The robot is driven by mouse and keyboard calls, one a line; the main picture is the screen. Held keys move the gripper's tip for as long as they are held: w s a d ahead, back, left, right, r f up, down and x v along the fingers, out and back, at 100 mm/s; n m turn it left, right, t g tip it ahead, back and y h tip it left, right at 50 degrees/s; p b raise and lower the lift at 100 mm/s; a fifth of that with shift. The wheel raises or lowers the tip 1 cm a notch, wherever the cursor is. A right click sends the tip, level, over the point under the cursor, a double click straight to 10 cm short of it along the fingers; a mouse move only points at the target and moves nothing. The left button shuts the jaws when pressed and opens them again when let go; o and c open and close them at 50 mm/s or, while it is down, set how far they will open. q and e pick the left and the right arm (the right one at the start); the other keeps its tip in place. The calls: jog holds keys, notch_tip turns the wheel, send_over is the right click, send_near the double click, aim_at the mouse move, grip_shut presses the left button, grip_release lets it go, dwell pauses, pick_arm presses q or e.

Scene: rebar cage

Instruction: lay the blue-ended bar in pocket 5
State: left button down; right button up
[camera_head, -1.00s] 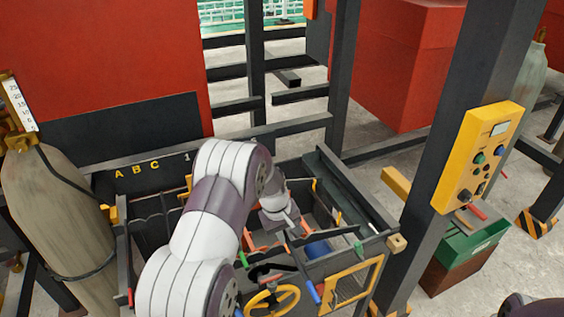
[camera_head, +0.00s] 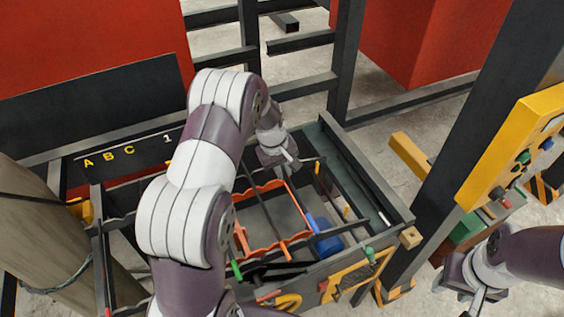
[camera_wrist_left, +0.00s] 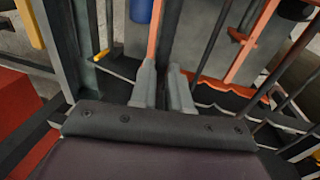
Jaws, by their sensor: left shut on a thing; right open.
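My left gripper (camera_head: 293,163) is over the right part of the dark rack (camera_head: 92,240). It is shut on a dark bar (camera_wrist_left: 167,45), which runs away from the fingers in the left wrist view. In the head view a blue end (camera_head: 312,222) shows below and right of this gripper, in line with the held bar. It is above the rack, beside a thick blue cylinder (camera_head: 328,244). The labels A, B, C and 1 show on the back panel (camera_head: 130,150); my left arm hides those further right, so pocket 5 cannot be made out. My right gripper (camera_head: 472,298) is open and empty, outside the rack.
An orange notched frame (camera_head: 250,250) lies inside the rack. Several bars with green, red and yellow ends are around it. A dark upright post (camera_head: 470,130) with a yellow control box (camera_head: 520,150) stands at right. A grey cylinder (camera_head: 40,235) stands at left.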

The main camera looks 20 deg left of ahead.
pick_arm(q)
jog(key=f, duration=0.1)
jog(key=f+b, duration=0.1)
jog(key=w+a+f+b, duration=0.1)
jog(key=f, duration=0.1)
jog(key=shift+w, duration=0.1)
notch_tip(320, 180, down, 6)
jog(key=b, duration=0.5)
jog(key=shift+s+d+f+b, duration=0.2)
jog(key=shift+s+f+b, duration=0.05)
jog(key=shift+b, duration=0.05)
pick_arm(e)
notch_tip(320, 180, down, 8)
jog(key=shift+w+a, duration=0.3)
jog(key=shift+w, duration=0.05)
pick_arm(q)
jog(key=c, duration=1)
grip_release()
jog(key=shift+s, duration=0.1)
